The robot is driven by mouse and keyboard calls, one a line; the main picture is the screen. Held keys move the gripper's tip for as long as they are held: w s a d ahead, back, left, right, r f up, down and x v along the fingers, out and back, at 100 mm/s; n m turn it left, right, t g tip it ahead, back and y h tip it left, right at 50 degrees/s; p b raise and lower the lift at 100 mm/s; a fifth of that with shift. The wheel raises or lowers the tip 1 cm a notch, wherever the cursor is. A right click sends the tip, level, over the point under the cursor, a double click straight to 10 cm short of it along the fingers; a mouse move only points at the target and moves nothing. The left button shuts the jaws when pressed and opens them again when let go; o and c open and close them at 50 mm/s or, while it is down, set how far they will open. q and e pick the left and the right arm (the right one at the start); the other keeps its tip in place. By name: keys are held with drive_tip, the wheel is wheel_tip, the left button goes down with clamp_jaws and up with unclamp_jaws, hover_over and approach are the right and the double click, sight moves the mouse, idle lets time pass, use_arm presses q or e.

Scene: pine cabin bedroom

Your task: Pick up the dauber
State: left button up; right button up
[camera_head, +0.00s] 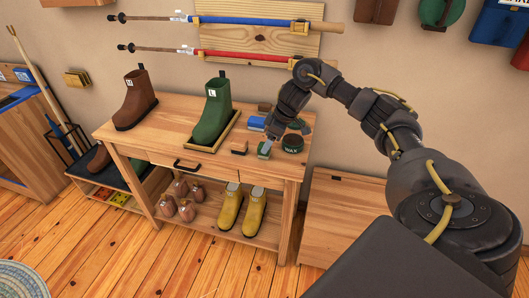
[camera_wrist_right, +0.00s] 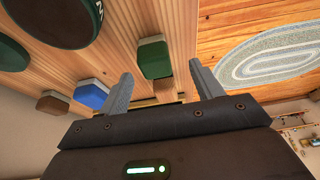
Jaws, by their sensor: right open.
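A small block with a green top and pale lower part (camera_head: 264,150), which looks like the dauber, stands near the front edge of the wooden bench (camera_head: 160,146), left of the dark wax tin (camera_head: 292,143). My right gripper (camera_head: 271,135) is low over the bench, just behind and above this block. In the right wrist view the green block (camera_wrist_right: 154,58) shows between the open fingertips of my right gripper (camera_wrist_right: 160,72), nearer the left finger. The fingers hold nothing; I cannot tell how far the block is from them. My left gripper is out of view.
A blue block (camera_head: 256,123), a brown brush (camera_head: 264,107) and a tan-and-brown brush (camera_head: 239,147) lie close by. The wax tin (camera_wrist_right: 55,20) is near too. A green boot (camera_head: 214,115) stands on a tray to the left, a brown boot (camera_head: 137,101) beyond it.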

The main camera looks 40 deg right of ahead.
drive_tip(key=shift+w+f, duration=0.1)
drive_tip(key=shift+f, duration=0.25)
drive_tip(key=x, duration=0.3)
drive_tip(key=shift+w+d+f, duration=0.15)
drive_tip(key=shift+w+f, duration=0.1)
drive_tip(key=shift+w, duration=0.1)
drive_tip(key=shift+w+f, duration=0.1)
drive_tip(key=shift+f, duration=0.35)
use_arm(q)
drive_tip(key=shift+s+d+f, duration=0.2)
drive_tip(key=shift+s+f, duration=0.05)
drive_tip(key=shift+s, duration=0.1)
use_arm(e)
drive_tip(key=c, duration=1.1)
drive_tip(key=shift+r, duration=0.1)
